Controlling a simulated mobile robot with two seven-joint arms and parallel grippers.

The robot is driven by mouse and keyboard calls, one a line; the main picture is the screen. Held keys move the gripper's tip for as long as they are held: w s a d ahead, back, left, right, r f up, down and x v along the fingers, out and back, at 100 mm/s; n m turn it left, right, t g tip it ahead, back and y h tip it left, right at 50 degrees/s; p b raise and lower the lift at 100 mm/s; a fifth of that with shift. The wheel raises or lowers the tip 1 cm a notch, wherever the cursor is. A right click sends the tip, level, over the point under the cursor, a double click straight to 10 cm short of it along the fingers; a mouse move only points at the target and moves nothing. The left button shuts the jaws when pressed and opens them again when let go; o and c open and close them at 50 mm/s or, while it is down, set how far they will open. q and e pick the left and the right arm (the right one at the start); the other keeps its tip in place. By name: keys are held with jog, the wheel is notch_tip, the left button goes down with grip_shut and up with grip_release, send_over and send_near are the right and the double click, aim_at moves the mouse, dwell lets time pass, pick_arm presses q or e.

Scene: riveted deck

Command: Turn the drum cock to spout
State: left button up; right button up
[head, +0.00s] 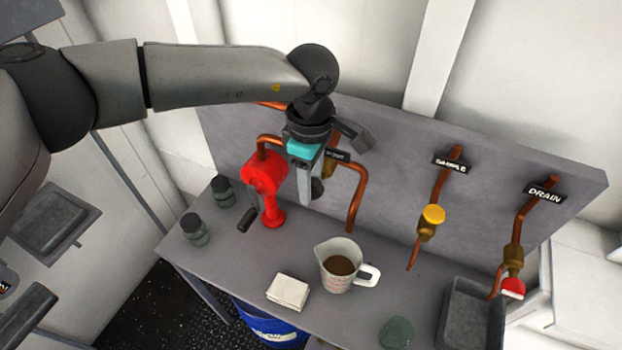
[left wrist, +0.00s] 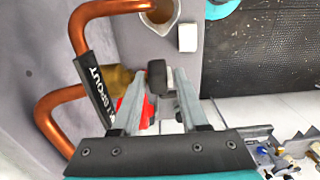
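The drum cock is a brass valve on a copper pipe, by a black label (left wrist: 97,92) reading SPOUT; its brass body (left wrist: 118,80) shows in the left wrist view. Its black handle (left wrist: 157,76) lies between the fingertips of my left gripper (left wrist: 158,88), with the fingers apart. In the head view my left gripper (head: 308,190) points down in front of the panel and hides most of the cock; the black handle (head: 317,188) shows beside a finger. I cannot tell whether a finger touches it. My right gripper is not in view.
A red hand pump (head: 265,178) stands just left of the gripper. A jug (head: 335,285) of brown liquid, a folded cloth (head: 289,291) and two dark jars (head: 195,228) stand on the bench. The SAMPLE valve (head: 432,217), DRAIN valve (head: 513,262) and grey tray (head: 470,318) are at right.

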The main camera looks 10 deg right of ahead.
pick_arm(q)
grip_shut()
dwell(0.3)
jog(key=shift+a+f+h+b, duration=0.1)
jog(key=shift+h+b, duration=0.2)
jog(key=shift+b, duration=0.3)
jog(key=g+h+b, duration=0.3)
jog(key=h+b, duration=0.1)
jog(key=b, duration=0.4)
jog(key=a+f+g+h+b, duration=0.1)
jog(key=h+b, duration=0.3)
jog(key=b, duration=0.4)
jog(key=w+g+h+b, duration=0.1)
jog(key=g+h+b, duration=0.3)
jog(key=b, duration=0.4)
jog(key=shift+a+f+g, duration=0.2)
jog(key=shift+f+g, duration=0.1)
jog(key=shift+r+g+h+b, duration=0.1)
jog(key=shift+g+h+b, duration=0.2)
jog(key=shift+h+b, duration=0.5)
